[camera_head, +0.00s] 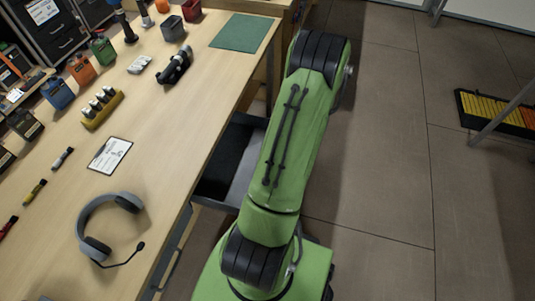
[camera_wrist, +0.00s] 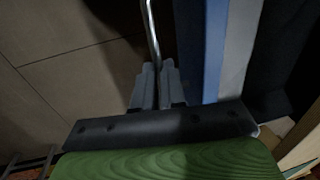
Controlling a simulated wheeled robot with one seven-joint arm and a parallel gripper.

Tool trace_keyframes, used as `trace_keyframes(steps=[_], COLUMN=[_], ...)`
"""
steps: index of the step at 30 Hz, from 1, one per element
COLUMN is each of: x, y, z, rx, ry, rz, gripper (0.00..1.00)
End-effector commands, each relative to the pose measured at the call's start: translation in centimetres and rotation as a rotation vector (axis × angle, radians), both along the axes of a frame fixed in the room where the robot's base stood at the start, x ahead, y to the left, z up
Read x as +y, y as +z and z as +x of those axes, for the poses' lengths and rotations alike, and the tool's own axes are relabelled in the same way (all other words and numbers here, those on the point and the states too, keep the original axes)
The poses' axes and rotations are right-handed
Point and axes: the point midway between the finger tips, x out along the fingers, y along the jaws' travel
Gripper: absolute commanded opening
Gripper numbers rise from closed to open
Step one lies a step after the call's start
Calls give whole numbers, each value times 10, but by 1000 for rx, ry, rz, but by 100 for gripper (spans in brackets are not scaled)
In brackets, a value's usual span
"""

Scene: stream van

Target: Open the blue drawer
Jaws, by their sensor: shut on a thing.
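The blue drawer shows in the wrist view as a blue front (camera_wrist: 196,45) with a grey edge and a dark space behind it. A thin metal bar handle (camera_wrist: 150,25) runs in front of the blue face. My gripper (camera_wrist: 158,75) is shut on this handle, with one finger on each side of it. In the head view an open drawer (camera_head: 243,176) with a dark inside sticks out from under the workbench, partly behind my green arm. My gripper is hidden there.
The wooden workbench (camera_head: 165,120) fills the left. A grey headset (camera_head: 92,213) and a clipboard (camera_head: 110,155) lie on it near the edge. Tiled floor (camera_head: 385,165) is clear right of my arm. A rack with a yellow tray (camera_head: 495,112) stands at the far right.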

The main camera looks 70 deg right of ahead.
Motion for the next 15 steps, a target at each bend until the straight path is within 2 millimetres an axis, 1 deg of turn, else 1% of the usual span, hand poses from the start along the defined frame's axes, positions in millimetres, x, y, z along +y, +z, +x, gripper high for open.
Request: trace_keyframes(steps=[1, 3, 6, 10, 15], x=[-2, -3, -4, -4, -4], y=[0, 0, 0, 1, 1], z=[-9, -19, -29, -35, -36], rx=[0, 1, 0, 0, 0], ry=[-3, -3, -2, 0, 1], rz=[-2, -3, -3, -2, -2], gripper=[0, 0, 0, 0, 0])
